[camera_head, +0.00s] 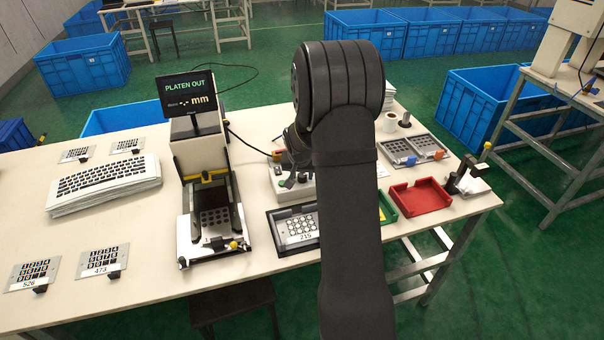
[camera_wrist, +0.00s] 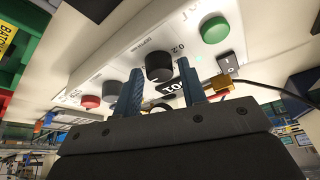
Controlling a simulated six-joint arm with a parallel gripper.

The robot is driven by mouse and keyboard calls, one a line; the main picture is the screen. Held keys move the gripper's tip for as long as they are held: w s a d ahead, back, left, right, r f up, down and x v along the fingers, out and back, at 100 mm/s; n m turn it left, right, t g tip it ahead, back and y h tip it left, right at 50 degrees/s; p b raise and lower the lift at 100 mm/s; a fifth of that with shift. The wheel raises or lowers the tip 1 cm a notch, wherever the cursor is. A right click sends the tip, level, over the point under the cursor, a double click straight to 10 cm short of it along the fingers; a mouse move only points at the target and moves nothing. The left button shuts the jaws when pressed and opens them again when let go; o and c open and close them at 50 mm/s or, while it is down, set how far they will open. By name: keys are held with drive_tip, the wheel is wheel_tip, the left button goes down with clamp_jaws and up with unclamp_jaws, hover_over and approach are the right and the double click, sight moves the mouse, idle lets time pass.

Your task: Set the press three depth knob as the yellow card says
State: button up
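In the wrist view a pale control box (camera_wrist: 185,45) carries a black knob (camera_wrist: 159,68) with a "0.2" mark beside it. A second dark knob (camera_wrist: 109,91), a red button (camera_wrist: 90,101) and a green button (camera_wrist: 215,30) are on the same panel. My gripper (camera_wrist: 160,72) is open, with its blue fingertips apart on either side of the black knob; contact cannot be told. In the head view the control box (camera_head: 305,189) is partly hidden by my arm. A yellow card (camera_wrist: 8,38), cut off at the left, shows only partial lettering.
The press (camera_head: 207,150) stands left of the box; its display (camera_head: 187,93) reads "PLATEN OUT" and "-.- mm". A plate marked 215 (camera_head: 298,228), a green tray (camera_head: 388,208) and a red tray (camera_head: 420,197) lie nearby. A black cable runs beside the box.

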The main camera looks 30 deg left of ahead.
drive_tip(key=c, duration=0.6)
drive_tip(key=shift+n, duration=0.5)
drive_tip(key=shift+w+d+n+g+y, duration=0.1)
drive_tip(key=shift+n+g+y, duration=0.35)
drive_tip(key=shift+n, duration=0.75)
drive_tip(key=n+g+y, duration=0.1)
drive_tip(key=n, duration=0.3)
drive_tip(key=shift+w+d, duration=0.1)
drive_tip(key=n+g, duration=0.1)
drive_tip(key=n, duration=0.1)
drive_tip(key=n+g+y, duration=0.1)
drive_tip(key=n, duration=0.2)
drive_tip(key=shift+w, duration=0.1)
drive_tip(key=n+g, duration=0.1)
drive_tip(key=n, duration=0.1)
drive_tip(key=n+g, duration=0.1)
drive_tip(key=n, duration=0.2)
drive_tip(key=shift+w+h, duration=0.1)
drive_tip(key=shift+h, duration=0.15)
drive_tip(key=shift+n, duration=0.4)
